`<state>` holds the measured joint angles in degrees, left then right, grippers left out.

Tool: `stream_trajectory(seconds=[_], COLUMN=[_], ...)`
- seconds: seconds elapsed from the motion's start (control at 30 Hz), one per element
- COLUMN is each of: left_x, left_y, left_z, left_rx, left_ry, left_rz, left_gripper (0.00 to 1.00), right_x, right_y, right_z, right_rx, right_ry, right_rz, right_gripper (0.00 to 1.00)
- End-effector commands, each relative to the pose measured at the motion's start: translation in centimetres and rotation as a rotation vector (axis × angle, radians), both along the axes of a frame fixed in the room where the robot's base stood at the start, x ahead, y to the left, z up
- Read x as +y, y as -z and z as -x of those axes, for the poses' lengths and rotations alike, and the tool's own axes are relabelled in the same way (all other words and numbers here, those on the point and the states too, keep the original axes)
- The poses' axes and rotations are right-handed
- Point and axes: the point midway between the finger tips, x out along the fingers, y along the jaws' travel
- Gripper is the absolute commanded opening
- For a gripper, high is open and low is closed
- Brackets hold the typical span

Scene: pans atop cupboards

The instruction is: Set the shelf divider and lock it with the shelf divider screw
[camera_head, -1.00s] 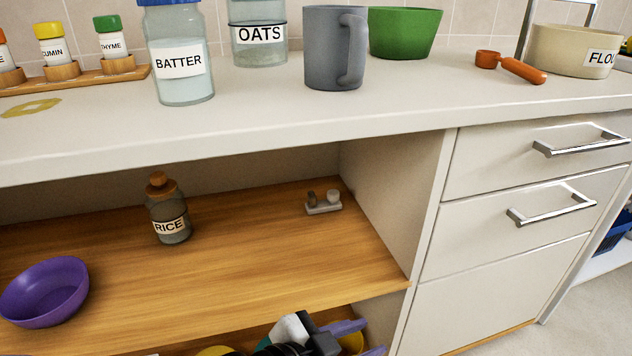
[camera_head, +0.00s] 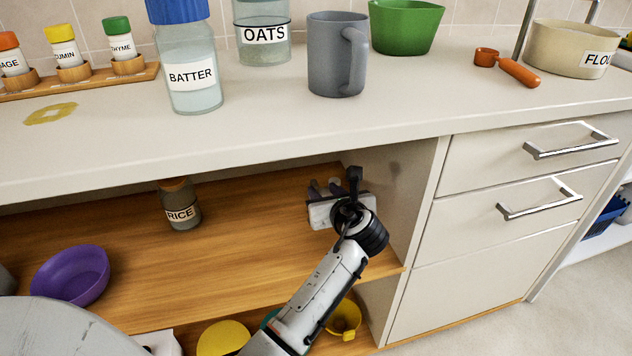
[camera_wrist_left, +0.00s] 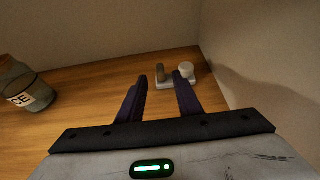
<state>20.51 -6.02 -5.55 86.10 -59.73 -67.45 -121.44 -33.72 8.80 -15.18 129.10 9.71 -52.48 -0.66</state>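My left gripper (camera_head: 325,188) reaches into the cupboard opening over the right back part of the wooden shelf (camera_head: 240,235). Its two dark purple fingers are apart with nothing between them, as the left wrist view (camera_wrist_left: 160,77) shows. Just beyond the fingertips, a small pale holder (camera_wrist_left: 178,85) with a grey-brown upright piece and a round white piece stands near the back right corner; it is hidden behind the gripper in the head view. I cannot make out a shelf divider or its screw for certain. My right gripper is not in view.
A rice bottle (camera_head: 180,207) and a purple bowl (camera_head: 72,275) stand on the shelf's left. The side wall (camera_head: 400,190) is close right of my gripper; the countertop (camera_head: 270,120) overhangs above. Yellow items (camera_head: 222,338) lie below. The shelf's middle is clear.

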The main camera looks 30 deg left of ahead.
Motion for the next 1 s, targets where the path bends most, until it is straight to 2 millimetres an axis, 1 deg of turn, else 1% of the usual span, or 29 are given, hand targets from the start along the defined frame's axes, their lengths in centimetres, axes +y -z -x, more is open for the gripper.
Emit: stream_trajectory(seconds=[0.03, 0.1, 0.23, 0.4, 0.5, 0.63, 0.9, 0.97, 1.0], left_x=[0.7, 1.5, 3.3, 5.2, 6.0, 6.6, 6.6, 6.6, 6.6], left_y=[0.6, 1.1, 2.2, 3.2, 3.5, 3.7, 3.6, 3.6, 3.7], left_z=[-0.4, -1.2, -2.7, -4.3, -5.0, -5.5, -5.5, -5.5, -5.5], left_rx=[0.0, -0.003, -0.003, -0.003, -0.004, -0.004, -0.004, -0.004, -0.003], left_ry=[-0.003, -0.003, -0.002, -0.002, -0.001, -0.001, 0.0, 0.0, 0.0], left_rz=[-0.002, 0.0, 0.001, 0.002, 0.002, 0.003, 0.003, 0.003, 0.004], left_gripper=[0.32, 0.32, 0.32, 0.32, 0.32, 0.32, 0.32, 0.24, 0.17], right_x=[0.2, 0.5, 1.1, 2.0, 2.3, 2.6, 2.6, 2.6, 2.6], right_y=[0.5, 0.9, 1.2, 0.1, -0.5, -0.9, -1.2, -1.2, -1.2], right_z=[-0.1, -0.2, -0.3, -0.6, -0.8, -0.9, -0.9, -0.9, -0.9], right_rx=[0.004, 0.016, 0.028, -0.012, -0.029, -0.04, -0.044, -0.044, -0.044], right_ry=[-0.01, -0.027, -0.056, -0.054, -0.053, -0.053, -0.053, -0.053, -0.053], right_rz=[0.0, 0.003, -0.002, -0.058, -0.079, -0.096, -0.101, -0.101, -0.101], right_gripper=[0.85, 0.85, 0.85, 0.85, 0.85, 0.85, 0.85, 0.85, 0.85])
